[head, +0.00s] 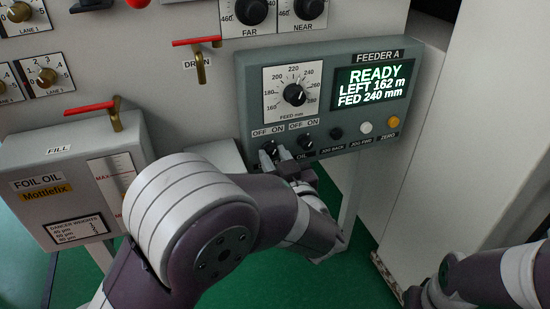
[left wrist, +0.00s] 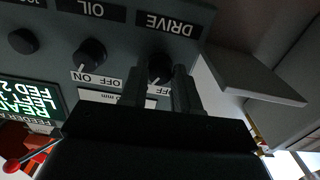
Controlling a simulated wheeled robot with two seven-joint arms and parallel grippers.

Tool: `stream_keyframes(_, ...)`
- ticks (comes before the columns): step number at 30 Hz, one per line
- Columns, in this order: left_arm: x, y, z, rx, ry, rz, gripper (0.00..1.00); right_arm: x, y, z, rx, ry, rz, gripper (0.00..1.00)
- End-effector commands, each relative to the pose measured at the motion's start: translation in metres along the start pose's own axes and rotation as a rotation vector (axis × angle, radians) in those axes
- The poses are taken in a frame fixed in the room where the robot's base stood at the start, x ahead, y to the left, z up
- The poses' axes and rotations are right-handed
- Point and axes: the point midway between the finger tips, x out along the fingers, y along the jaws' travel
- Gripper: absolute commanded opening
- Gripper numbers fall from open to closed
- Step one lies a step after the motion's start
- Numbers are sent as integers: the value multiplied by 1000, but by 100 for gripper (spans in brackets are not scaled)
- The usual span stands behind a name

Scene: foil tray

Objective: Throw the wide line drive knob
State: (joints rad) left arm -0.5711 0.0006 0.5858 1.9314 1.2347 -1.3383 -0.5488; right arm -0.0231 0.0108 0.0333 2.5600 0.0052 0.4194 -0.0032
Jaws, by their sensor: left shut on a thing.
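The DRIVE knob (left wrist: 159,67) is a small black rotary knob under the DRIVE label in the left wrist view, where the panel shows upside down. My left gripper (left wrist: 168,85) has a finger on each side of it and is shut on it. In the head view my left gripper (head: 275,154) reaches the lower left of the grey FEEDER A panel (head: 245,90), at the leftmost OFF/ON label.
The OIL knob (head: 305,140) sits close to the right of the gripper; its white mark faces ON in the left wrist view. A large feed dial (head: 295,95), push buttons (head: 365,127) and a READY display (head: 374,88) share the panel. A red DRAIN lever (head: 198,42) is at upper left.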

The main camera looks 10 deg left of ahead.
Motion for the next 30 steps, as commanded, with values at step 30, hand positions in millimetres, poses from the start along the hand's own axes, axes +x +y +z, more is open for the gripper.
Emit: stream_keyframes(30,0,1,3,-821,-2,0,1,26,0,3,0,0,0,0)
